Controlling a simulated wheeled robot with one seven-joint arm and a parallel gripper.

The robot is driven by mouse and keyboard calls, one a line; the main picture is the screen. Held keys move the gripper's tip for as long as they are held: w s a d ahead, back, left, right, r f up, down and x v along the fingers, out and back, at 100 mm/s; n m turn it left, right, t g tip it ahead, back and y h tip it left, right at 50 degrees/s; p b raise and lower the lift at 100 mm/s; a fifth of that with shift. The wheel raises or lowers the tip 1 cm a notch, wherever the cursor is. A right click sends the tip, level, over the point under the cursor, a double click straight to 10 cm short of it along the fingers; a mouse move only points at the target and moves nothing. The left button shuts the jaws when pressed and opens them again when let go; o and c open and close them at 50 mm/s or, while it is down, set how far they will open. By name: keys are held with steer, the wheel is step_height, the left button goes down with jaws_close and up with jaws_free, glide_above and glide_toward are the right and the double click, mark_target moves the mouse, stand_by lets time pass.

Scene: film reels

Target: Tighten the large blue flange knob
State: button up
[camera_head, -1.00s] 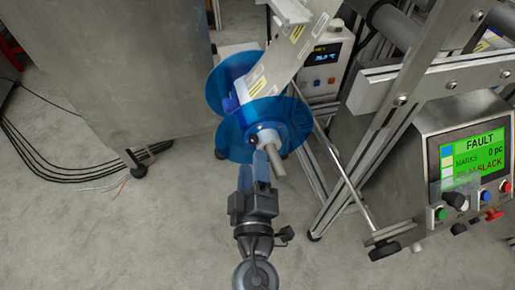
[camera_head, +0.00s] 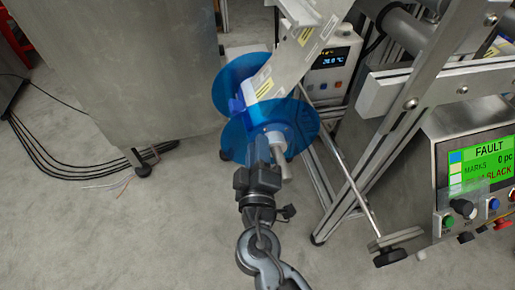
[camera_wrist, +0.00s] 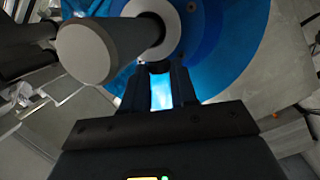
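The reel has two translucent blue flange discs (camera_head: 292,122) on a grey shaft (camera_head: 279,158) with a pale hub (camera_head: 274,139). In the wrist view the shaft end (camera_wrist: 88,52) sticks out toward the camera at upper left. The white hub (camera_wrist: 172,30) and a darker blue ring (camera_wrist: 207,28) are behind it, before the blue disc (camera_wrist: 238,65). I cannot clearly pick out a separate knob. My gripper (camera_head: 262,145) is at the near flange, just below the hub. In the wrist view its fingers (camera_wrist: 164,75) are apart, with bright blue between them. Contact is unclear.
A pale film strip (camera_head: 296,50) rises from the reel. A metal frame (camera_head: 385,140) and a control panel (camera_head: 478,160) reading FAULT stand at right. A white box with a display (camera_head: 333,62) is behind. A large grey cabinet (camera_head: 120,75) is at left, with cables on the floor.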

jaws_close()
steer(key=shift+r+p, duration=0.25)
steer(key=shift+p, duration=0.6)
steer(key=n+g+y+p, duration=0.1)
steer(key=p, duration=0.4)
steer(key=r+n+g+y+p, duration=0.1)
steer(key=g+p, duration=0.1)
steer(key=p, duration=0.4)
steer(key=g+p, duration=0.1)
steer(key=p, duration=0.5)
steer(key=shift+w+d+r+n+y, duration=0.15)
steer(key=shift+d+n+y, duration=0.1)
steer(key=shift+n+y, duration=0.15)
steer(key=shift+g+p, duration=0.4)
steer(key=shift+p, duration=0.35)
steer(key=g+p, duration=0.1)
steer(key=p, duration=0.2)
steer(key=shift+f+n+p, duration=0.3)
steer(key=shift+p, duration=0.1)
